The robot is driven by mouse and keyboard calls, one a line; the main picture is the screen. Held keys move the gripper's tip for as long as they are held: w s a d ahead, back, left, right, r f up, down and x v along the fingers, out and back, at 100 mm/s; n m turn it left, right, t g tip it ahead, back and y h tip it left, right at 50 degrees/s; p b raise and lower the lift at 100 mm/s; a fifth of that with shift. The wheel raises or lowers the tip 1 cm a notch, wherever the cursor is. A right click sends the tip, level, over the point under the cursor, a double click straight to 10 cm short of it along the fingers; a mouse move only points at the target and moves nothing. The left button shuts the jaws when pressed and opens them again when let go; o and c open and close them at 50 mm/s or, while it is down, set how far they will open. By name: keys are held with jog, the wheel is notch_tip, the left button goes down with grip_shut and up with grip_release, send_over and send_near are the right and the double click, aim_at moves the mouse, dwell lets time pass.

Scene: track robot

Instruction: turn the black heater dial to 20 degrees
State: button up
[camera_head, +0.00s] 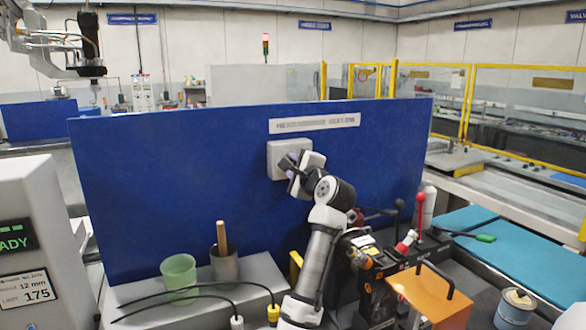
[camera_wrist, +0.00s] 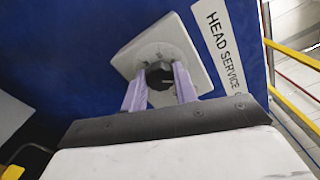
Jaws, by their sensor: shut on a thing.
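The black heater dial (camera_wrist: 159,75) sits at the middle of a pale square plate (camera_wrist: 190,47) on the blue panel. In the wrist view my gripper (camera_wrist: 160,85) has its two purple fingers on either side of the dial, shut on it. In the head view the plate (camera_head: 280,150) shows on the panel's front, and my gripper (camera_head: 289,166) reaches it from the lower right. The gripper and wrist hide the dial there. The marks and the dial's pointer are too small to read.
The blue panel (camera_head: 170,190) stands upright behind a grey ledge. A green cup (camera_head: 179,278) and a grey cup (camera_head: 224,266) with a wooden handle stand at its lower left. Red-knobbed levers (camera_head: 420,197) and an orange box (camera_head: 436,296) are right of my arm.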

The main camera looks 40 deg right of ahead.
jog(key=shift+d+n+b, duration=0.1)
jog(key=shift+n+b, duration=4.45)
jog(key=shift+n, duration=10.95)
jog(key=o, duration=1)
jog(key=shift+f, duration=0.1)
